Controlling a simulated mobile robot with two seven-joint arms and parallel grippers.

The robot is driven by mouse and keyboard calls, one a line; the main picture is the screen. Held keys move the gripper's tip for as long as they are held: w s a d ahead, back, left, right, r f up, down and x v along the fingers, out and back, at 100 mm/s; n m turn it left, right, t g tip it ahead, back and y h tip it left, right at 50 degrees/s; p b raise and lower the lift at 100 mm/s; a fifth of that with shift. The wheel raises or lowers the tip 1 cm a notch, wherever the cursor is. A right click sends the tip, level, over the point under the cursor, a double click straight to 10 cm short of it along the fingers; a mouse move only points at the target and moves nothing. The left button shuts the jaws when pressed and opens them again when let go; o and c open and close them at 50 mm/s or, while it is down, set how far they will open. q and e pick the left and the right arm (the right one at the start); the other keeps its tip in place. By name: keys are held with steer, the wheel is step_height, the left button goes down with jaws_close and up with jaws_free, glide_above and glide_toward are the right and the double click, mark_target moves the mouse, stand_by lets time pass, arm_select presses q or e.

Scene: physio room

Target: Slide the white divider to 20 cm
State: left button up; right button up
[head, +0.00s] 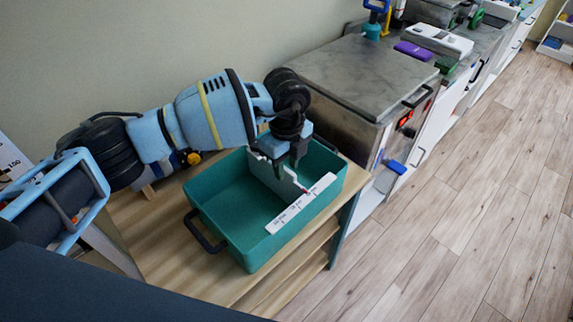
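The white divider (268,175) stands upright across the inside of a teal bin (222,200), nearer the bin's right end. A white scale strip (290,216) with small printed marks runs along the bin's front rim; its figures are too small to read surely. A small red mark shows where the divider meets the strip, towards the strip's right part. My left gripper (287,163) points down at the divider's top edge, its dark fingers at or around it. Whether they are closed on it is unclear. My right gripper is out of view.
The bin sits on a wooden shelf unit (158,236), with a black handle (204,232) at its left end. A grey-topped metal box (358,75) stands close on the right, and a wall is behind. The floor (450,210) at right is clear.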

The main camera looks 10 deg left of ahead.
arm_select(q)
steer(key=shift+f, duration=0.3)
jaws_close()
steer(key=shift+r, duration=0.1)
steer(key=shift+w+d, duration=0.3)
steer(key=shift+w, duration=0.2)
jaws_free()
